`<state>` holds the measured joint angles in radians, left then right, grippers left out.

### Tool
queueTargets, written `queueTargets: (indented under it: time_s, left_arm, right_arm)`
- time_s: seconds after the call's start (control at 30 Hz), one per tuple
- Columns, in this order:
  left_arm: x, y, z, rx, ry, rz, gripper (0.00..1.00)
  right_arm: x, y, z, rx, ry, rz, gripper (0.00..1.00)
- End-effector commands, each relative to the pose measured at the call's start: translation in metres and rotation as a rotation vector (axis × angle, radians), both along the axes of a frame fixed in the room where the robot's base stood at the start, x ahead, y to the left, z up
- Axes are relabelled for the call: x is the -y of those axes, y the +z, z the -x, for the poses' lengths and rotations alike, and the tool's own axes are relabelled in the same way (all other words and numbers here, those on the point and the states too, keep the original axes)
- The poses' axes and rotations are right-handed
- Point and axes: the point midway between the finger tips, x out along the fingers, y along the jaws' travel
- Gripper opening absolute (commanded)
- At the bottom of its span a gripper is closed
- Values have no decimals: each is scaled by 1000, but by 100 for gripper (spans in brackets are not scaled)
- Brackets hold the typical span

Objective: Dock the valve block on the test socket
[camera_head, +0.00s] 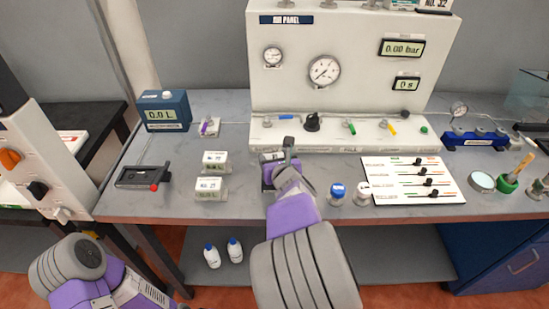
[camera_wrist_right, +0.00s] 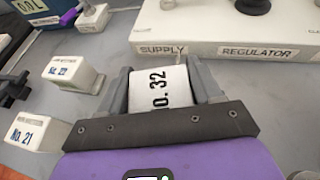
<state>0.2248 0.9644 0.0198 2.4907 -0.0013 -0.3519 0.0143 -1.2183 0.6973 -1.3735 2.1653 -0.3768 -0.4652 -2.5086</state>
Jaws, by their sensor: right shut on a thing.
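My right gripper (camera_head: 279,163) is shut on a white block marked No. 32 (camera_wrist_right: 160,88), taken to be the valve block. In the right wrist view the block sits between the two grey fingers. The gripper is over the bench just in front of the panel's ledge, near its SUPPLY label (camera_wrist_right: 162,50). In the head view the fingers largely hide the block, and its height above the bench is unclear. I cannot tell for certain which fixture is the test socket; a dark fixture with a red-tipped lever (camera_head: 143,177) lies at the left. My left gripper is out of view.
Two other white blocks, No. 22 (camera_head: 214,161) and No. 21 (camera_head: 211,188), stand left of the gripper. A small white piece with a purple part (camera_head: 207,128) is behind them. The panel (camera_head: 350,30) stands at the back. A blue-capped jar (camera_head: 337,193) and a slider board (camera_head: 410,180) are right.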

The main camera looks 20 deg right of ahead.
Motion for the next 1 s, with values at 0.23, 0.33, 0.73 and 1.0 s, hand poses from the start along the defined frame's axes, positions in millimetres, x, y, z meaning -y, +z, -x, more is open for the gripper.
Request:
queueTargets:
  time_s: [0.23, 0.33, 0.73, 1.0]
  left_arm:
    - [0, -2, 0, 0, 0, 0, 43]
    - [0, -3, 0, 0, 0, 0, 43]
    - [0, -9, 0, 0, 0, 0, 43]
    - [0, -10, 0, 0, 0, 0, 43]
  right_arm:
    - [0, -1, -1, 4, 1, -1, 9]
    - [0, -3, -1, 4, 1, -1, 9]
    - [0, -10, -1, 4, 1, 0, 9]
    - [0, -12, 0, 3, 1, -1, 75]
